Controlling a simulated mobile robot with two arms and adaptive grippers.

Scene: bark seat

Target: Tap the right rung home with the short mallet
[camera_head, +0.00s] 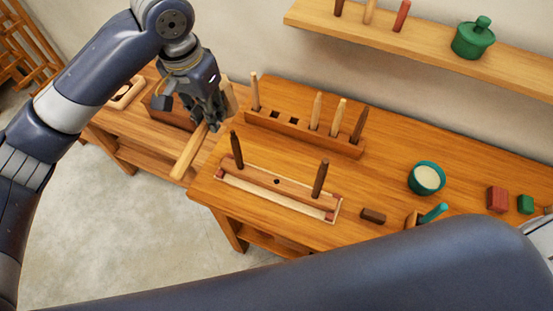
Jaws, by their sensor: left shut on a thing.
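My left gripper (207,115) is shut on a pale wooden tool that looks like a mallet (188,154). Its long pale shaft slants down to the left, and a wooden part shows behind the fingers. It is held above the left end of the bench. A long wooden rail (260,188) with red-brown end blocks lies on the bench. The right rung (320,180), a dark peg, stands in its right part, and the left rung (236,150) in its left part. How deep the rungs sit cannot be told. My right gripper is out of view.
A peg rack (300,134) with several pegs stands behind the rail. To the right are a teal bowl (426,179), a dark block (373,216), a teal-handled item (434,213) and a red block (497,200). My arm link covers the front.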

